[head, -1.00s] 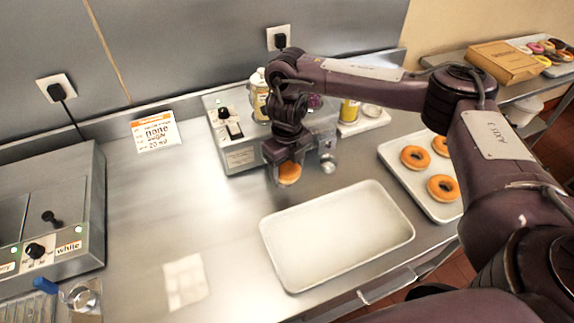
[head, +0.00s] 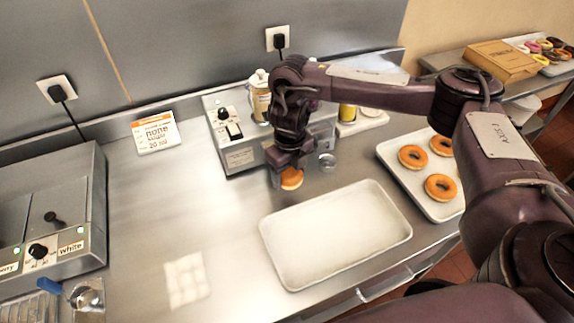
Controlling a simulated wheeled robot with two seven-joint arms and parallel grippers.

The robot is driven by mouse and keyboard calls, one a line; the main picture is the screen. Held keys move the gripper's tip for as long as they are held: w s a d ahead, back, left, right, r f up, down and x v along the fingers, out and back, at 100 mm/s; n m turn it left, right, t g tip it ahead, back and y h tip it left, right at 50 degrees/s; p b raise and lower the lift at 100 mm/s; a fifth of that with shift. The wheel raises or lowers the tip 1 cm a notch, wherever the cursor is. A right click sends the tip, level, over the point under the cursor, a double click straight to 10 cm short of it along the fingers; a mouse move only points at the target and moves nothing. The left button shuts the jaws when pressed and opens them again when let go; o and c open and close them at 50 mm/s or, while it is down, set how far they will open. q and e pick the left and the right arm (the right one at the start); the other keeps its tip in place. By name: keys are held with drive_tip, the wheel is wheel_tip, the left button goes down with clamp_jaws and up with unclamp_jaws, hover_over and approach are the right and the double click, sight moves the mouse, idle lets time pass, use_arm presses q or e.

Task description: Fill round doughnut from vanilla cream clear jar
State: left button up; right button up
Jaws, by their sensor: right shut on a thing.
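My right gripper (head: 287,176) is shut on a round doughnut (head: 292,180), golden brown, held above the counter in front of the filling machine. The machine (head: 241,158) is a grey box with a knob and switch. A clear jar with pale yellow contents and a white lid (head: 259,98) stands on it, partly hidden by my right arm. A second yellow jar (head: 348,112) shows to the right of the arm; I cannot read either label. The machine's nozzle area is mostly hidden behind my gripper. My left gripper is out of view.
An empty white tray (head: 300,276) lies in front of the machine. Ring doughnuts sit on another tray (head: 402,183) at right. An order card (head: 155,132) stands at the back. A glaze unit (head: 70,240) is at left. Bare counter (head: 170,215) lies between.

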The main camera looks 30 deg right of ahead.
sight(294, 181)
drive_tip(key=shift+s+p, duration=0.45)
drive_tip(key=shift+s, duration=0.55)
drive_tip(key=shift+s+r+p, duration=0.35)
drive_tip(key=shift+r+p, duration=0.5)
drive_tip(key=shift+s+a+r+p, duration=0.1)
drive_tip(key=shift+s+r+p, duration=0.25)
drive_tip(key=shift+r+p, duration=0.3)
drive_tip(key=shift+s+r+p, duration=0.35)
drive_tip(key=shift+r+p, duration=0.2)
drive_tip(key=shift+r, duration=0.05)
